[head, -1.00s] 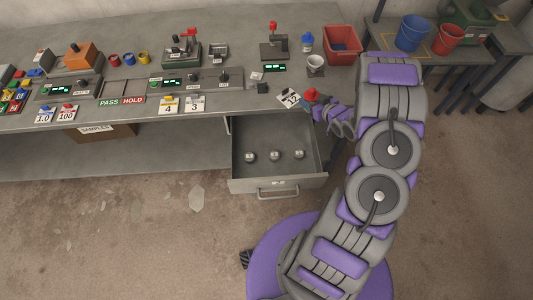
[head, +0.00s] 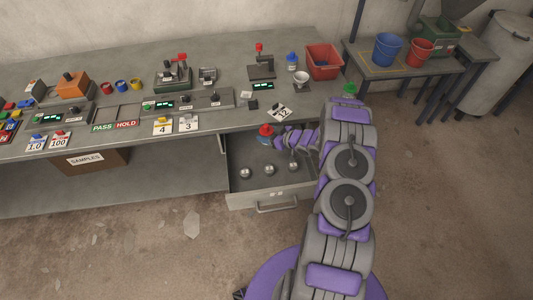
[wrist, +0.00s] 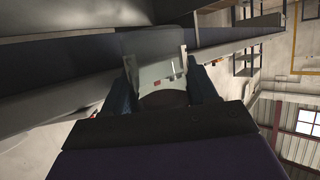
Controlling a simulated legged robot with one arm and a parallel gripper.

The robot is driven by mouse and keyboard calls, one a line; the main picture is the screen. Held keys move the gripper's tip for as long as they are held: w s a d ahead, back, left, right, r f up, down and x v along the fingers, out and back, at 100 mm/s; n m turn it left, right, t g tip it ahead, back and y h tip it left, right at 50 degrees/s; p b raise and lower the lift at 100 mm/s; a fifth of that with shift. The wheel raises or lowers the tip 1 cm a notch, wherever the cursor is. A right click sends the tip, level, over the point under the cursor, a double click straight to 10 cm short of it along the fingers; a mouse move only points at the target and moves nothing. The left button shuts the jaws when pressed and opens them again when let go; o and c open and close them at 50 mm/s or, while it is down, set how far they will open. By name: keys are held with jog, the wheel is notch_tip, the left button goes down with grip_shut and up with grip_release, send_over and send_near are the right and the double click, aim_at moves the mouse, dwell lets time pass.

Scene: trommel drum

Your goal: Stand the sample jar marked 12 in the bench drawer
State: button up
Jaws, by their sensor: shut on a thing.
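A red-lidded sample jar (head: 266,130) is at my gripper (head: 276,137), over the back part of the open bench drawer (head: 262,203). My gripper is shut on the jar. In the wrist view, a pale jar body (wrist: 158,75) sits between the two dark fingers of my gripper (wrist: 166,78). I cannot read a number on the jar. The card marked 12 (head: 281,114) lies on the bench edge just above the drawer. I cannot tell whether the jar touches the drawer floor.
Three round metal balls (head: 269,170) lie in a row in the drawer.

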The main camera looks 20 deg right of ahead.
jog(key=shift+f+b, duration=1)
jog(key=shift+f, duration=4.35)
jog(key=shift+a+f, duration=0.1)
jog(key=shift+f, duration=0.35)
jog(key=shift+f, duration=0.1)
jog(key=o, duration=1)
jog(key=shift+o, duration=0.2)
